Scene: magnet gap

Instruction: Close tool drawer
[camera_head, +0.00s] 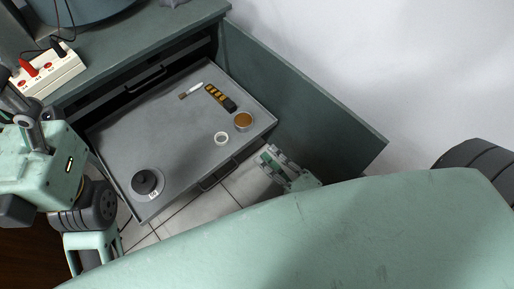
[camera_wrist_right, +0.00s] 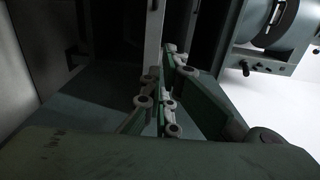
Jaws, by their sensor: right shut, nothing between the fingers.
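The tool drawer (camera_head: 105,150) is pulled out of the grey-green cabinet (camera_head: 190,30) in the head view. Its dark handle (camera_head: 218,175) is on the front face, at the lower right. My right gripper (camera_head: 268,156) is just to the right of the drawer front, near the handle, with its fingers shut and empty. In the right wrist view my right gripper (camera_wrist_right: 166,95) points away with its fingers together. Whether it touches the drawer front I cannot tell. My left arm enters at the left edge of the head view, but I cannot make out its fingertips.
In the drawer lie a black round item on a disc (camera_head: 146,181), a white ring (camera_head: 221,138), a round tin (camera_head: 243,121), a yellow-black strip (camera_head: 220,97) and a small brush-like tool (camera_head: 191,91). A side panel (camera_head: 300,90) bounds the right. A power strip (camera_head: 48,70) is on the cabinet top.

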